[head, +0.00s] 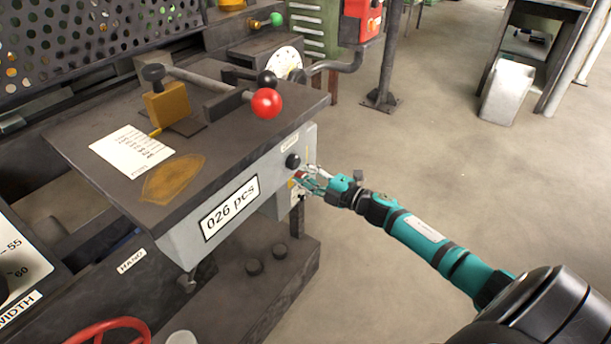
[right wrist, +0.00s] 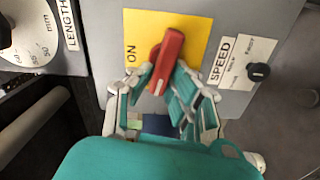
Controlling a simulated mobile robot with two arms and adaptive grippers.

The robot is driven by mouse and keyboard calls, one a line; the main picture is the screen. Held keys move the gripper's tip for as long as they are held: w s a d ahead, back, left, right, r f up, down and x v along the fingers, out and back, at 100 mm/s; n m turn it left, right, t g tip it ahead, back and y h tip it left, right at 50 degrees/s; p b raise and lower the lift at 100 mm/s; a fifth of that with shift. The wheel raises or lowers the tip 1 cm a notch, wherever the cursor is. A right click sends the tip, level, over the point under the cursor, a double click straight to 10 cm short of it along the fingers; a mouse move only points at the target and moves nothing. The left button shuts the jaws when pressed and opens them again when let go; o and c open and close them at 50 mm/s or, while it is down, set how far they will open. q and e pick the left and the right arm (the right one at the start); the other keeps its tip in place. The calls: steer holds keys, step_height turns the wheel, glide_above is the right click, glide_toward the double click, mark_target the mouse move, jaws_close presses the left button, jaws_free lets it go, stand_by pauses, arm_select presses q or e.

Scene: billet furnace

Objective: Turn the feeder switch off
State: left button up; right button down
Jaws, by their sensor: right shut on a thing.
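The feeder switch is a red handle (right wrist: 168,58) on a yellow plate (right wrist: 195,28) in the right wrist view. The word ON is printed on the plate to the left of the handle; no other position word shows. The handle is tilted, its upper end leaning right in that view. My right gripper (right wrist: 163,82) is shut on the handle, a finger on each side of its lower part. In the head view my right gripper (head: 311,181) reaches the right end of the grey machine front, and the handle is mostly hidden behind its fingers. My left gripper is not in view.
A black knob (head: 293,161) sits just above my right gripper. A SPEED label (right wrist: 221,60) and small black knob (right wrist: 258,72) are right of the switch. A red ball lever (head: 266,103) stands on the machine top (head: 90,133). The floor to the right is open.

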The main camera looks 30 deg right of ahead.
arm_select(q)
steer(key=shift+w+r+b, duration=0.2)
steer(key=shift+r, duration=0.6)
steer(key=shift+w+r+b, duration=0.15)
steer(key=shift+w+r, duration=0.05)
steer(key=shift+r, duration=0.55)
arm_select(e)
steer(key=shift+f+n, duration=0.2)
steer(key=shift+n, duration=1)
steer(key=c, duration=1.3)
jaws_free()
steer(key=shift+o, duration=0.2)
steer(key=v, duration=1.2)
